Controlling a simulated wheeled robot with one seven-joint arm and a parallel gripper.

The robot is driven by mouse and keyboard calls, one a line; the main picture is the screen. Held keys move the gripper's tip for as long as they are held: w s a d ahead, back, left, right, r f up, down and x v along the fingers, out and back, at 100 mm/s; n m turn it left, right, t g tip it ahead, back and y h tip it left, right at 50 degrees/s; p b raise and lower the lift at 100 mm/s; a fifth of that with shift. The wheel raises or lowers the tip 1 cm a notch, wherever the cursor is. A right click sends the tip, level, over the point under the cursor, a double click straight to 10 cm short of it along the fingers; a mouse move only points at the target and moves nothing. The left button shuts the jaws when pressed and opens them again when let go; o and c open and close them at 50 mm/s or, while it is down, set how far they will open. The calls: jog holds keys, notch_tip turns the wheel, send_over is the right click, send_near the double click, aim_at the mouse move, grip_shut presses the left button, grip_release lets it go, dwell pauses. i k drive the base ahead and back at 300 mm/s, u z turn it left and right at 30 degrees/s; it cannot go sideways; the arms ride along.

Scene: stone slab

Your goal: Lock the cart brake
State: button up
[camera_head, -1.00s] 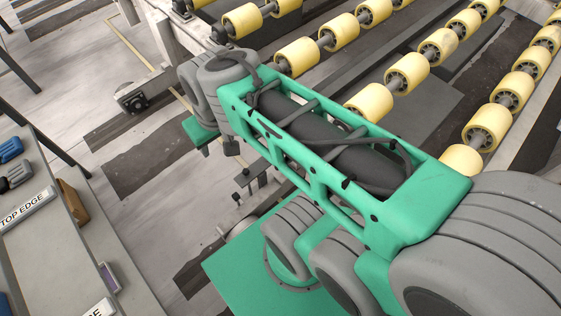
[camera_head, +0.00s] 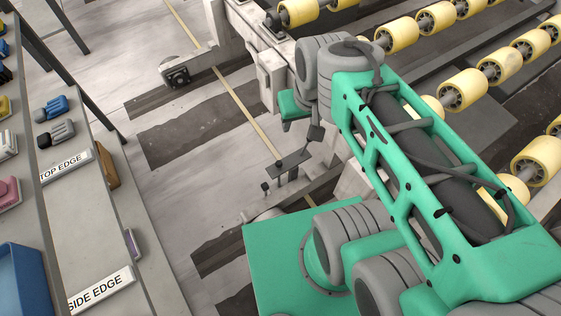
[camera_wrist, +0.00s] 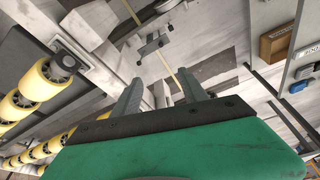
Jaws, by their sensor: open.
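A small dark metal fitting with a flat plate (camera_head: 291,163) stands low beside the conveyor frame in the head view; it may be the cart brake, but I cannot tell for sure. It also shows in the wrist view (camera_wrist: 152,47), beyond my fingertips. My gripper (camera_wrist: 160,76) is open and empty, its two grey fingers apart and clear of the fitting. In the head view, my gripper (camera_head: 315,131) hangs above and slightly right of the fitting, mostly hidden by my arm.
A conveyor with yellow rollers (camera_head: 462,91) fills the right side. At left, a grey bench (camera_head: 92,222) carries labelled signs, a blue bin (camera_head: 22,280) and small coloured items. Open floor with a yellow line (camera_head: 240,105) lies between them.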

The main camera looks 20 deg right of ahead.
aim_at(307, 140)
jog(key=z, duration=0.05)
jog(key=k, duration=0.45)
jog(key=z, duration=0.4)
jog(key=i, duration=0.45)
jog(key=u, duration=0.05)
jog(key=k, duration=1.35)
jog(key=u, duration=0.35)
jog(key=i, duration=0.4)
jog(key=u, duration=0.7)
jog(key=i, duration=0.95)
jog(key=z, duration=0.2)
